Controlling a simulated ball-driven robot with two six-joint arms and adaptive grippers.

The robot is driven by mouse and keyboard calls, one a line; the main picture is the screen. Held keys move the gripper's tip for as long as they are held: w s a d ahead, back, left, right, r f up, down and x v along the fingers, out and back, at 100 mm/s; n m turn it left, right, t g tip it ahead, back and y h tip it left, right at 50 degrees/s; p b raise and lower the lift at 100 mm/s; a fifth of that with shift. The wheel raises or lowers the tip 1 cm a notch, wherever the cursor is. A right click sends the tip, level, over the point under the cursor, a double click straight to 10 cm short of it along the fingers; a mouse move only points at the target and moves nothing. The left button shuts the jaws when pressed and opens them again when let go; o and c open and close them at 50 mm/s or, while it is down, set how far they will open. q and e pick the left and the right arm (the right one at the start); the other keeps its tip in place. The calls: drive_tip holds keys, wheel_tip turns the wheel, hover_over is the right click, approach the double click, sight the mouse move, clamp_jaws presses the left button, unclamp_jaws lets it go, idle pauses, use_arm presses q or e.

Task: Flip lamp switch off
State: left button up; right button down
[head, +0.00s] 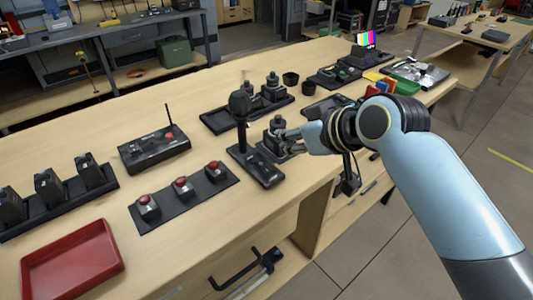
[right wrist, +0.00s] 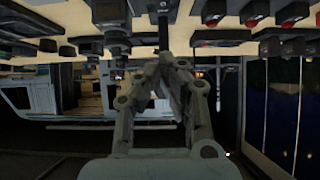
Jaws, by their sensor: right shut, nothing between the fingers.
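My right gripper (head: 284,142) reaches in from the right over the workbench, with its fingers closed and empty. It is beside a black base (head: 262,172) that carries a tall dark stalk with a rounded head (head: 240,104). A squat dark knob-like part (head: 277,127) stands right by the fingertips; I cannot tell whether they touch. I cannot tell for sure which part is the lamp switch, or its position. In the right wrist view the closed fingers (right wrist: 165,62) point at dark devices along the top. My left gripper is not in view.
A black strip with red buttons (head: 162,205) lies left of the base. A control box with an upright stick (head: 153,148) stands behind it. A red tray (head: 70,264) is at the front left. Small dark cups (head: 290,79) stand beyond the gripper. Bare wood shows at the back left.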

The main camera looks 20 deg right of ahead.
hover_over(267, 166)
drive_tip(key=f, duration=0.4)
drive_tip(key=shift+s+d+f, duration=0.1)
drive_tip(key=shift+s+f, duration=0.1)
drive_tip(key=shift+s, duration=0.15)
drive_tip(key=f, duration=0.1)
drive_tip(key=w+f, duration=0.1)
drive_tip(key=f, duration=0.1)
drive_tip(key=shift+f, duration=0.7)
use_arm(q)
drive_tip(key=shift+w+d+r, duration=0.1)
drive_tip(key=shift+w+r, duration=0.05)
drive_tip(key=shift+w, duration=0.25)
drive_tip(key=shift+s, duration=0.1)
use_arm(e)
drive_tip(key=shift+a+r+p, duration=0.1)
drive_tip(key=shift+a+p, duration=0.1)
drive_tip(key=shift+p, duration=0.3)
drive_tip(key=shift+w+f+g, duration=0.1)
drive_tip(key=shift+f+g, duration=0.2)
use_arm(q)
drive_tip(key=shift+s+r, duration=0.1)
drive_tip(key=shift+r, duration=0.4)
use_arm(e)
drive_tip(key=shift+s+d, duration=0.1)
drive_tip(key=shift+s, duration=0.1)
